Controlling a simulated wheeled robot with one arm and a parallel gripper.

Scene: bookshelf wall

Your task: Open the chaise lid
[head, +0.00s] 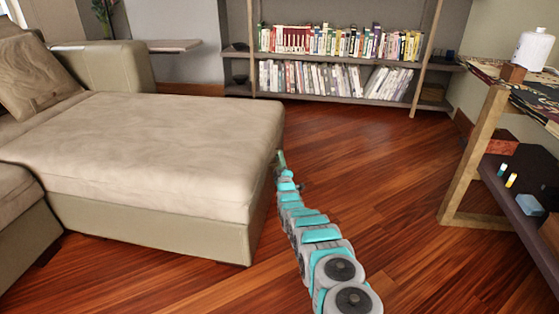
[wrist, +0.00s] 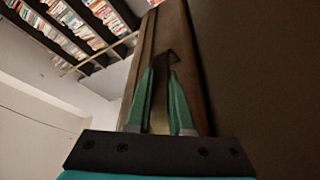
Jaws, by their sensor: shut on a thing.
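The chaise lid (head: 170,140) is the beige cushioned top of the sofa's chaise, lying flat on its base (head: 150,228) with no visible gap. My gripper (head: 280,156) is at the lid's right side, near the far right corner. In the wrist view my gripper's green fingers (wrist: 163,78) are shut on a narrow brown strip (wrist: 159,118) at the lid's side. The chaise side (wrist: 265,80) fills the right of that view, very dark. The exact grip point is small and partly hidden by my arm in the head view.
A bookshelf (head: 345,98) stands at the back wall. A wooden-legged table (head: 470,165) with a white container (head: 533,47) is at the right. A brown pillow (head: 33,75) lies on the sofa at the left. Wooden floor (head: 385,180) is clear between the chaise and the table.

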